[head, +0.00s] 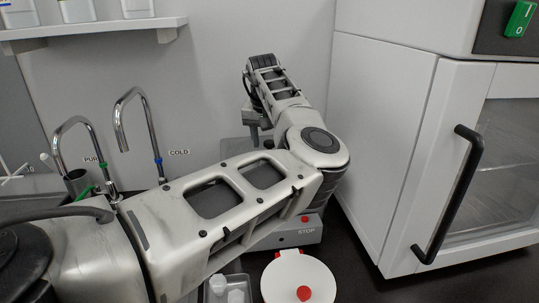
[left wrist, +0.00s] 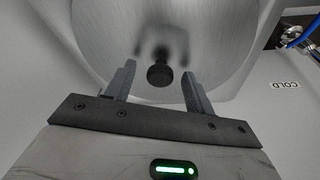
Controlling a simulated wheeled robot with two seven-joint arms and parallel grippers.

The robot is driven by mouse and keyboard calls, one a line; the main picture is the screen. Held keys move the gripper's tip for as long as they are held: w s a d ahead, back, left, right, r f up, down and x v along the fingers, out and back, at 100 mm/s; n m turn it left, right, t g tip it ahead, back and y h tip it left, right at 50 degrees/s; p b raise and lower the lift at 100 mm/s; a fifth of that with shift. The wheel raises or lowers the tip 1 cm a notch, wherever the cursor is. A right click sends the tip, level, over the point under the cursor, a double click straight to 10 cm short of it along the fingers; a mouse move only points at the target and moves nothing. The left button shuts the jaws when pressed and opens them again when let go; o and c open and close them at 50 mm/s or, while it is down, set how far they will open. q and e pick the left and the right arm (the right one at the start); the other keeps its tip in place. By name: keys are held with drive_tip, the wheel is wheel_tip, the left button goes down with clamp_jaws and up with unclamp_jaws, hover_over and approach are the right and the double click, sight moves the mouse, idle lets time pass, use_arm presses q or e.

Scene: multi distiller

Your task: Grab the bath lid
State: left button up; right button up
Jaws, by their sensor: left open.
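The bath lid (left wrist: 190,35) is a round brushed-metal disc with a black knob (left wrist: 159,75) at its middle, seen in the left wrist view. My left gripper (left wrist: 158,88) is open, with one finger on each side of the knob and visible gaps to it. I cannot tell how deep the fingers reach around the knob. In the head view my left gripper (head: 256,128) points down behind my arm, over the grey bath (head: 310,234) marked STOP. My arm hides most of the bath and the lid there. My right gripper is not in view.
A white round lid with red knobs (head: 300,270) is in front of the bath. A tray with small white containers (head: 228,290) lies to its left. Two taps (head: 128,120) stand at the left. A white cabinet (head: 400,150) with a black handle (head: 452,195) blocks the right.

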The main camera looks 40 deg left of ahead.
use_arm(q)
clamp_jaws()
drive_tip(key=shift+r, duration=0.1)
